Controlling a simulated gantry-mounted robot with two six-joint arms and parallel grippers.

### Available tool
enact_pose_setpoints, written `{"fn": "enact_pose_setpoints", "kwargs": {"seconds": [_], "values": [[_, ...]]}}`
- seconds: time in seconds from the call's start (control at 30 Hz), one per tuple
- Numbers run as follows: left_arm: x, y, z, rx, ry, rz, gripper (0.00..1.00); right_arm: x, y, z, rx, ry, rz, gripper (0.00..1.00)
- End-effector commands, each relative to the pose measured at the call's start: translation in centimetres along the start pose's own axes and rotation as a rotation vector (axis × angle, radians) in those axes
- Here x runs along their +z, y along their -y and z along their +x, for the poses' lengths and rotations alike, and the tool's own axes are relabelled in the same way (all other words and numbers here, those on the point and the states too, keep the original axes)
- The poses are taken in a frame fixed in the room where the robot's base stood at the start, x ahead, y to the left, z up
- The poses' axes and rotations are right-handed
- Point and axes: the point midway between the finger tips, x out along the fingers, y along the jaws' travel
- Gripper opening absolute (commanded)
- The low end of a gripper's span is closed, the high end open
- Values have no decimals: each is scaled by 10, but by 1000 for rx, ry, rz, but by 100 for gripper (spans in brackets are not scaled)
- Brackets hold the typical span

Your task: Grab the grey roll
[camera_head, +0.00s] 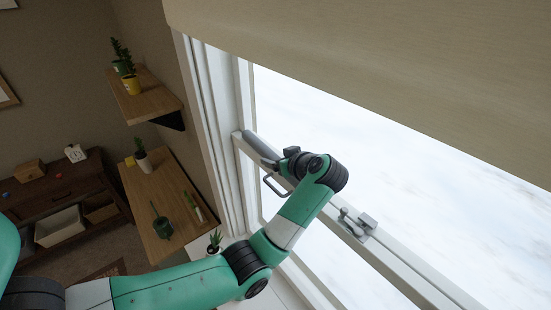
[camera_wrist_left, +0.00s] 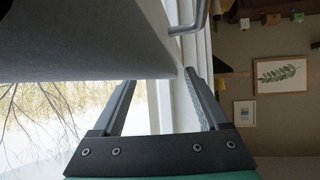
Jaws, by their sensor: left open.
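The grey roll (camera_head: 261,145) is a short grey cylinder lying along the white middle rail of the window in the head view. My left gripper (camera_head: 280,163) is just beyond its near end, at the rail; I cannot tell whether they touch. In the left wrist view the two fingers of my left gripper (camera_wrist_left: 158,82) are spread apart with nothing visible between them. A large pale grey surface (camera_wrist_left: 85,45) fills the upper left there, very close; I cannot tell whether it is the roll or the rail. My right gripper is not in view.
A grey metal handle (camera_head: 275,186) is beside my gripper, and a window latch (camera_head: 356,224) sits farther right on the rail. A beige blind (camera_head: 370,70) hangs above. A wooden shelf (camera_head: 145,95) with plants and a wooden desk (camera_head: 165,205) are left of the window.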

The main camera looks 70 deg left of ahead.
Motion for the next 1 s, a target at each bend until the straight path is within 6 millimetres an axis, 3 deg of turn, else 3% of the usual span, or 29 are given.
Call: {"fn": "enact_pose_setpoints", "kwargs": {"seconds": [0.2,0.23,0.63,1.0], "values": [[0,0,2,0,0,0,77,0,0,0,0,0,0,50],[0,0,2,0,0,0,73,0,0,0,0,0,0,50],[0,0,2,0,0,0,1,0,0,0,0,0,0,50],[-1,-1,0,2,-1,0,0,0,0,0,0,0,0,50]]}}
